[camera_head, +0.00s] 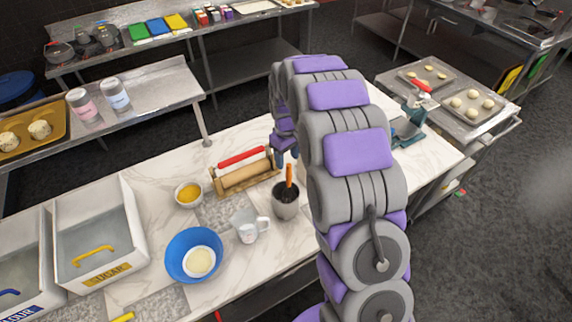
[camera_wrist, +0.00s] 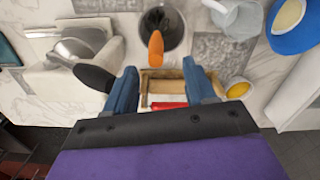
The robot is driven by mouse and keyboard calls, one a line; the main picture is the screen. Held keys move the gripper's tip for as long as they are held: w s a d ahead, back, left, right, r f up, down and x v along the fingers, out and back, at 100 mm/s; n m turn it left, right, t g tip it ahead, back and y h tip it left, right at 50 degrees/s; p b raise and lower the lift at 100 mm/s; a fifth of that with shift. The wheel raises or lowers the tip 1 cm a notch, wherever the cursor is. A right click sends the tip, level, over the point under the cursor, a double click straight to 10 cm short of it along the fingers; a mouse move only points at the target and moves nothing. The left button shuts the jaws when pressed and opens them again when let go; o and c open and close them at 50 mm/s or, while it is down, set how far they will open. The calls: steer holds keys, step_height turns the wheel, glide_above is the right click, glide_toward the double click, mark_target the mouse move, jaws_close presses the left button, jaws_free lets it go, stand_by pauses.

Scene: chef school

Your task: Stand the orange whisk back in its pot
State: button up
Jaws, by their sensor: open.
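The orange whisk shows as an orange handle (camera_head: 289,175) rising from a dark grey pot (camera_head: 285,205) on the marble counter; its lower part is hidden inside. In the wrist view the handle (camera_wrist: 156,47) points toward the camera from the pot (camera_wrist: 172,22), at top centre. My gripper (camera_wrist: 160,84) is open and empty, with two blue fingers spread apart. The handle tip lies just beyond the fingertips in that view, not clearly between them. In the head view my arm hides most of the gripper.
A rolling-pin rack (camera_head: 245,172) with a red pin stands left of the pot. A clear measuring jug (camera_head: 249,225), a blue bowl (camera_head: 184,243) and a small yellow-filled bowl (camera_head: 188,193) are nearby. In the wrist view, a black-handled metal utensil (camera_wrist: 85,48) lies left.

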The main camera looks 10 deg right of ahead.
step_height(320, 180, up, 13)
steer(key=a, duration=0.1)
steer(key=shift+f+b, duration=0.15)
steer(key=shift+b, duration=0.3)
steer(key=shift+w+a, duration=0.1)
steer(key=shift+a, duration=0.35)
steer(key=shift+d, duration=0.25)
